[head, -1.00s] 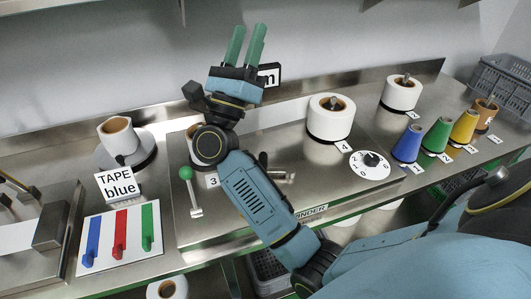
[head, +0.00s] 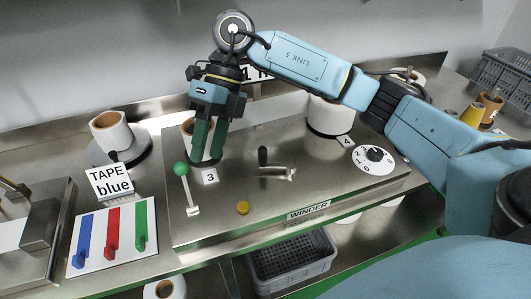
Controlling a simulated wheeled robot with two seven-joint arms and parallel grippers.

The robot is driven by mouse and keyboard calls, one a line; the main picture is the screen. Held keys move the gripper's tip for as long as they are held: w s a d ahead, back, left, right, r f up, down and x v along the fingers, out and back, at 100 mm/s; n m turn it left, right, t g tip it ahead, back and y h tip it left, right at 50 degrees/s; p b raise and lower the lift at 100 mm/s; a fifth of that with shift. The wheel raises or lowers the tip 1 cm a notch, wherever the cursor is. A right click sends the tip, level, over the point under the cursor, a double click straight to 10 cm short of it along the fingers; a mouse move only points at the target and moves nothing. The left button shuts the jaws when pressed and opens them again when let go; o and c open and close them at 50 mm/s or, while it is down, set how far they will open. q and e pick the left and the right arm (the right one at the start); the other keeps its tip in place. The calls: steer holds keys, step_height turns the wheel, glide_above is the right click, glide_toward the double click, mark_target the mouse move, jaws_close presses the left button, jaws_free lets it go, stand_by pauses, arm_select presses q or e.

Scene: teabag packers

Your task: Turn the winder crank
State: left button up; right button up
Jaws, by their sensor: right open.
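The winder crank (head: 278,171) is a short metal arm with an upright black handle (head: 263,155), on the steel winder top in the middle of the head view. My right gripper (head: 206,156) has green fingers pointing down. It is open, left of the crank and apart from it, in front of the paper roll (head: 187,126) by label 3, which it partly hides. I cannot tell whether the fingers touch the roll. My left gripper is not in view.
A green-knobbed lever (head: 181,169) and a yellow button (head: 243,207) are on the winder's left part. A dial (head: 374,154) and a roll (head: 330,116) by label 4 are right of the crank, under my right arm. The "TAPE blue" sign (head: 113,182) stands left.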

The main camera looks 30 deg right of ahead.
mark_target(262, 147)
steer(key=w+d+f+m+t+h, duration=0.1)
steer(key=w+d+t+h, duration=0.15)
steer(key=d, duration=0.55)
steer(key=w+d+f+t+h, duration=0.1)
steer(key=w+d+h, duration=0.25)
steer(key=d, duration=0.35)
steer(key=f, duration=1.3)
steer(key=shift+s, duration=0.2)
jaws_close()
